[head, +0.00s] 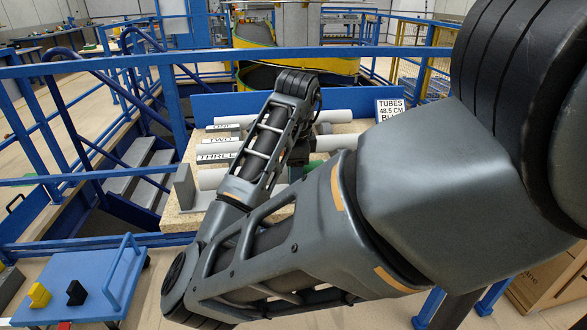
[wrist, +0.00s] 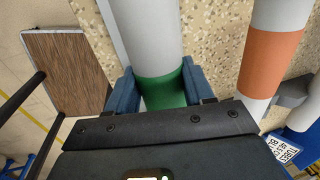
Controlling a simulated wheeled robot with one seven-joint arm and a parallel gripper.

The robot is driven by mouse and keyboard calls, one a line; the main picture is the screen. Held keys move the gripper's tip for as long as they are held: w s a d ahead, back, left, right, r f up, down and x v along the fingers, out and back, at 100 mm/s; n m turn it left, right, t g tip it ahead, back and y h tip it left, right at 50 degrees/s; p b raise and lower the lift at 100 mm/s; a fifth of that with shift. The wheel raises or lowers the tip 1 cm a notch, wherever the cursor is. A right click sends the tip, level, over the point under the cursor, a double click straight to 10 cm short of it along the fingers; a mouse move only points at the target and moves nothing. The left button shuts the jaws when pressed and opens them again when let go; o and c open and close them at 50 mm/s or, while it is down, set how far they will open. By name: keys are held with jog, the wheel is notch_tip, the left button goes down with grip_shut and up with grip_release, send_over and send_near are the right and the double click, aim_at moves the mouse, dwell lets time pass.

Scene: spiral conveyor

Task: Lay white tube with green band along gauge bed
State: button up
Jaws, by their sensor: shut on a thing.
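My gripper (wrist: 163,92) is shut on the white tube with the green band (wrist: 150,35), its blue fingers on both sides of the green band (wrist: 163,92). In the head view my arm hides most of the gripper; a bit of green (head: 309,167) shows beside it. A white tube end (head: 212,179) left of my arm seems to belong to this tube. The gauge bed seems to be the grey piece with an upright end plate (head: 184,187) at the bench's front left. Whether the tube touches the bed is hidden.
Label plates ONE, TWO (head: 220,140) and THREE (head: 217,156) stand on the speckled bench (head: 180,219) by other white tubes. A tube with an orange band (wrist: 270,60) lies close right of my gripper in the wrist view. Blue rails (head: 80,68) surround the bench; a blue cart (head: 75,285) stands front left.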

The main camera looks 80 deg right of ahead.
jog(key=o, duration=1.2)
jog(key=r, duration=0.2)
jog(key=a+r+p, duration=0.1)
jog(key=r, duration=0.4)
jog(key=shift+s+a+r+p, duration=0.2)
jog(key=shift+a+r+p, duration=0.05)
jog(key=shift+r+p, duration=0.1)
jog(key=shift+f, duration=0.1)
